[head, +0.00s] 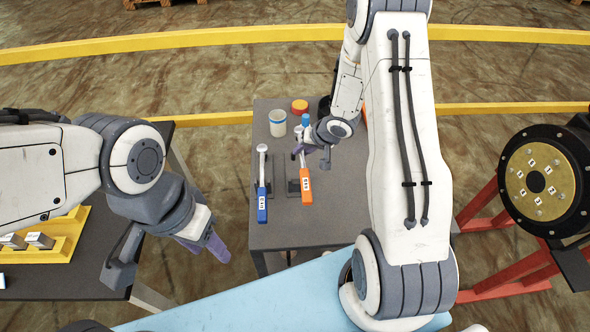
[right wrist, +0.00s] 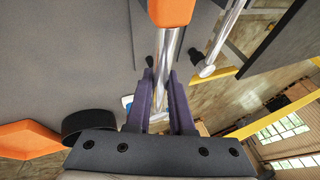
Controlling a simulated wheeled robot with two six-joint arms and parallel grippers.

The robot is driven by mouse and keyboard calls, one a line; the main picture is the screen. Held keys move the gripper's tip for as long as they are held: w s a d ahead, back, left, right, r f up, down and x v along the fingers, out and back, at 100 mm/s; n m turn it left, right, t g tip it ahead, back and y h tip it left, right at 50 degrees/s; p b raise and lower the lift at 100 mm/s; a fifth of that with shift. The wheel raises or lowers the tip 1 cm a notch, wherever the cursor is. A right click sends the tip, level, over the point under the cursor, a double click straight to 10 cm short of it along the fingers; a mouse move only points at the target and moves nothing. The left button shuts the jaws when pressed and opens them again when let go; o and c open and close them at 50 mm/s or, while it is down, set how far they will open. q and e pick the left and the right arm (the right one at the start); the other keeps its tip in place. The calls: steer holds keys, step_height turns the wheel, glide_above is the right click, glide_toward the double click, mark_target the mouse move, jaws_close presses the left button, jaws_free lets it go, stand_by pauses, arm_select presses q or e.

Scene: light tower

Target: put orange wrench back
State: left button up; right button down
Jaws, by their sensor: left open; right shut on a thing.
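The orange wrench (head: 306,186), with an orange handle and silver shaft, is over the small dark table (head: 285,232), handle toward me. My right gripper (head: 311,157) is shut on its silver shaft; in the right wrist view the shaft (right wrist: 170,48) runs between the purple fingers. A dark holder (head: 293,189) is beside and partly under the handle; I cannot tell whether the wrench touches it. My left gripper (head: 168,258) is open and empty, left of the small table, away from the wrench.
A blue-handled wrench (head: 262,200) lies left of the orange one. A white-and-blue cup (head: 277,123) and an orange-topped round item (head: 299,106) stand behind. A light blue surface (head: 265,300) is in front. A black flanged drum (head: 540,183) is at right.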

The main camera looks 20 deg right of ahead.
steer(key=shift+s+a+f, duration=0.15)
steer(key=shift+a+f, duration=0.25)
steer(key=shift+a, duration=0.25)
steer(key=shift+s+a+f, duration=0.1)
steer(key=shift+a+f, duration=0.25)
steer(key=shift+a, duration=0.25)
steer(key=shift+f, duration=1.75)
steer(key=c, duration=0.8)
jaws_free()
